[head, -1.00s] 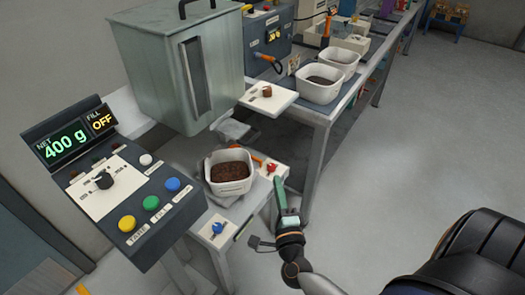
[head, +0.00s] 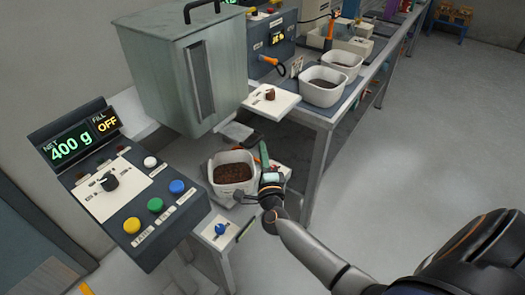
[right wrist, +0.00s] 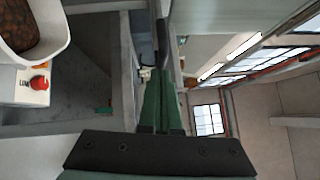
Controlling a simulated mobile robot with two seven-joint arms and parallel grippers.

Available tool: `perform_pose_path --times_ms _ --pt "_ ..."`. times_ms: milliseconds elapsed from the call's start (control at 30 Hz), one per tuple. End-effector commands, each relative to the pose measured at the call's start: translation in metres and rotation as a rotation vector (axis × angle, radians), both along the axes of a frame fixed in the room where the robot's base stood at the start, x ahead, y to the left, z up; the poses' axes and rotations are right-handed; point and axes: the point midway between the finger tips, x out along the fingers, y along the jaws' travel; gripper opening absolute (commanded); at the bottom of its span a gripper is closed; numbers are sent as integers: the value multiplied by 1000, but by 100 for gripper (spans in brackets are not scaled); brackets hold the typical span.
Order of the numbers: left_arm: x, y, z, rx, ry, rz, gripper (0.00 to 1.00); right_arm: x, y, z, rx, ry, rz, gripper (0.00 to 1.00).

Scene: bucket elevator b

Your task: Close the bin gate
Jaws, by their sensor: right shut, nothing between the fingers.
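The grey-green metal bin (head: 175,75) hangs at upper left with a dark vertical strip on its front. A pale gate-like plate (head: 236,132) shows under its lower right edge; I cannot tell how far it is open. My right gripper (head: 264,152) is shut and empty, its green fingers pointing up below that plate, just right of the white tub. In the right wrist view the shut fingers (right wrist: 162,85) point at a dark bar (right wrist: 162,40); contact is unclear. My left gripper is not in view.
The white tub (head: 232,188) of brown granules stands on the scale, whose panel (head: 120,185) reads 400 g and FILL OFF. A red knob (right wrist: 39,83) sits beside the tub. A bench with more tubs (head: 322,95) is behind. Floor at right is clear.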

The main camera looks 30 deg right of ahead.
Motion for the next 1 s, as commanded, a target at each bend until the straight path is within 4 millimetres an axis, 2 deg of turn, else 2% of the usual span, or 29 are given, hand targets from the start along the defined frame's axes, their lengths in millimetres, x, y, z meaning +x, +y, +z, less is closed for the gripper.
perform_pose_path --times_ms 300,667,1000 --pt "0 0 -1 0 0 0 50 1 1 0 1 0 0 0" --pt "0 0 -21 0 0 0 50 48 20 -2 3 -3 0 0" --pt "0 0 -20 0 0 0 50 54 24 2 -1 -3 6 0"
